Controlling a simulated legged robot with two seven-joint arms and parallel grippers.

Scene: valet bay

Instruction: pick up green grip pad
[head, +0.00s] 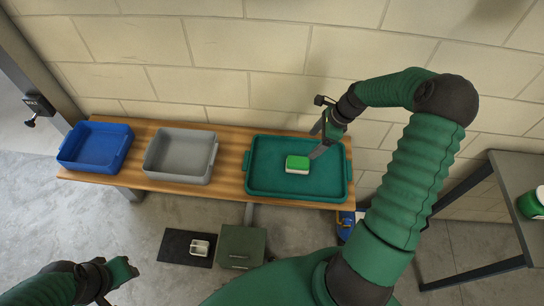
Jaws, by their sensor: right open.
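The green grip pad (298,162), with a green top and a white lower part, lies in the teal tray (262,187) on the wooden bench. My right gripper (321,146) is open over the tray's back right part, just right of and above the pad in the picture. It looks empty and apart from the pad, but the height between them is hard to judge. My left gripper (123,272) is low at the bottom left, away from the bench; its jaws are too unclear to read.
A blue bin (97,147) and a grey bin (181,157) stand left of the tray on the bench (228,168). A block wall is close behind. A dark green box (241,247) and a black mat (176,247) with a small container are on the floor. A grey table (521,178) stands right.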

